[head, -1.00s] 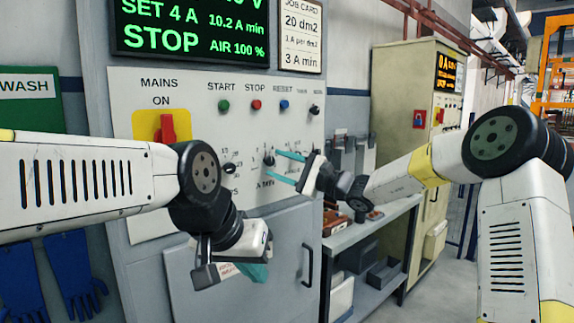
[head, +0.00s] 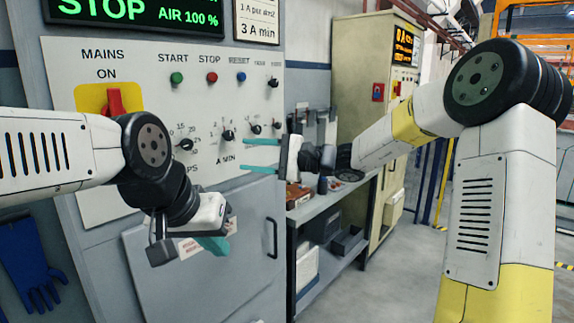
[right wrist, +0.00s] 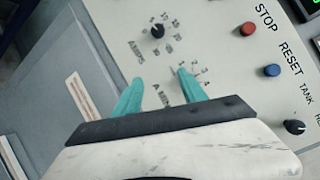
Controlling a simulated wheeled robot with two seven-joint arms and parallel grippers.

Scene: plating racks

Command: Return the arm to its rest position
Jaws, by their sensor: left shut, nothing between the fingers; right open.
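My right gripper (head: 262,155) is open and empty in the head view. My left gripper (head: 214,246) is lower in the head view, in front of the grey cabinet door below the panel. Its teal fingers are together, with nothing seen between them.
The panel carries a red mains switch (head: 114,102) and start, stop and reset buttons. A grey bench (head: 330,212) with small items stands behind my right gripper. A beige cabinet (head: 358,70) stands farther back. Blue gloves (head: 35,265) hang at the lower left.

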